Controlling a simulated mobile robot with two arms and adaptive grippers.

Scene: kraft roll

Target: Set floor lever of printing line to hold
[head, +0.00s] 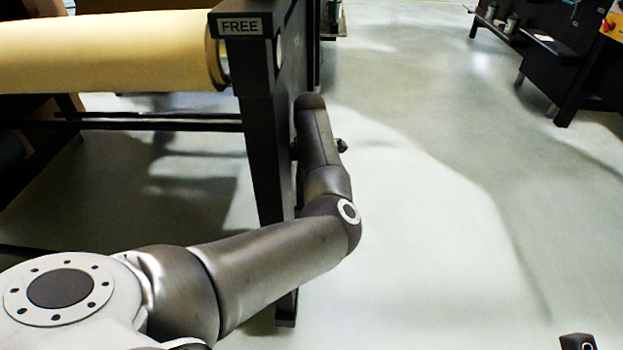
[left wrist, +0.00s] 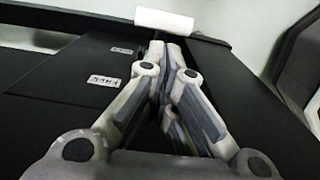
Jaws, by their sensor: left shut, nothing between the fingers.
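In the left wrist view my left gripper (left wrist: 168,50) is shut, its fingertips together and nothing between them. A white cylindrical grip (left wrist: 165,22), which looks like the lever's handle, lies just past the fingertips by a dark bar (left wrist: 75,17). I cannot tell whether the fingertips touch it. Two small labels, one nearer (left wrist: 104,82) and one farther (left wrist: 122,50), sit on the dark panel left of the fingers; their text is hard to read. In the head view my left arm reaches along the black stand; the gripper is hidden there.
A black stand (head: 257,130) with a FREE plate (head: 240,26) carries a large kraft paper roll (head: 105,50) at the left. Dark machinery (head: 560,65) stands at the far right. The pale floor (head: 430,200) between them is open.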

